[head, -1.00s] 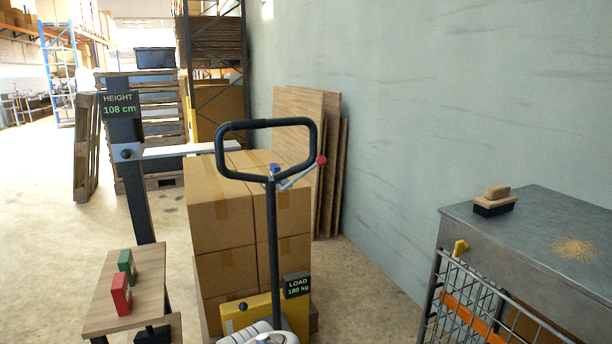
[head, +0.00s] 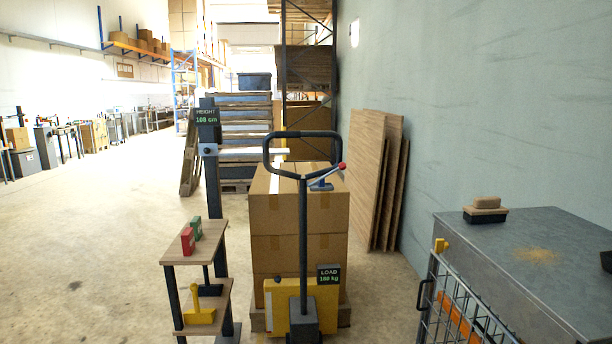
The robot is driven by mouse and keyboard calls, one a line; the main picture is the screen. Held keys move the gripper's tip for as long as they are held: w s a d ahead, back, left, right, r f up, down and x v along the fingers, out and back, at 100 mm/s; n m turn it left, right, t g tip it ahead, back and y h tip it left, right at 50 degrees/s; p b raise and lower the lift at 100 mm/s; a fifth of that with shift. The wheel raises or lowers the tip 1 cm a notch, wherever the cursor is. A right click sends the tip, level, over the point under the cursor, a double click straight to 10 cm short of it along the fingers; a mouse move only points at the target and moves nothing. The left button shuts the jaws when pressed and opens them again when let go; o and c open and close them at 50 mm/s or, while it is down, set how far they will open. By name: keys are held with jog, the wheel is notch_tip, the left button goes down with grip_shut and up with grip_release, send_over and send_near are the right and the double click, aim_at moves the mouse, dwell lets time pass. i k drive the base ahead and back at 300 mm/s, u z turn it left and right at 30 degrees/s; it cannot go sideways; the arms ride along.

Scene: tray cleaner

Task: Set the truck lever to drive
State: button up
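The truck's handle (head: 303,230) stands upright in the head view, a dark post with a looped grip on top. The truck lever (head: 341,166) has a red tip and sits just under the right side of the loop, with a blue part (head: 321,184) beside it. The lever tilts up to the right; I cannot read its marked setting. The yellow truck body (head: 318,303) is below, carrying stacked cartons (head: 272,215) behind the handle. A sign (head: 329,274) on it reads LOAD 180 kg. My gripper is not in view.
Left of the truck is a small shelf stand (head: 205,243) with a red block (head: 187,240), a green block (head: 196,228) and a yellow object (head: 199,310). A height gauge (head: 207,116) reads 108 cm. A metal bench (head: 560,240) with a brush (head: 486,209) is at right. Floor at left is clear.

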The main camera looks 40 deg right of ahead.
aim_at(342, 166)
jog(key=z, duration=1.05)
jog(key=i, duration=0.9)
jog(key=z, duration=0.15)
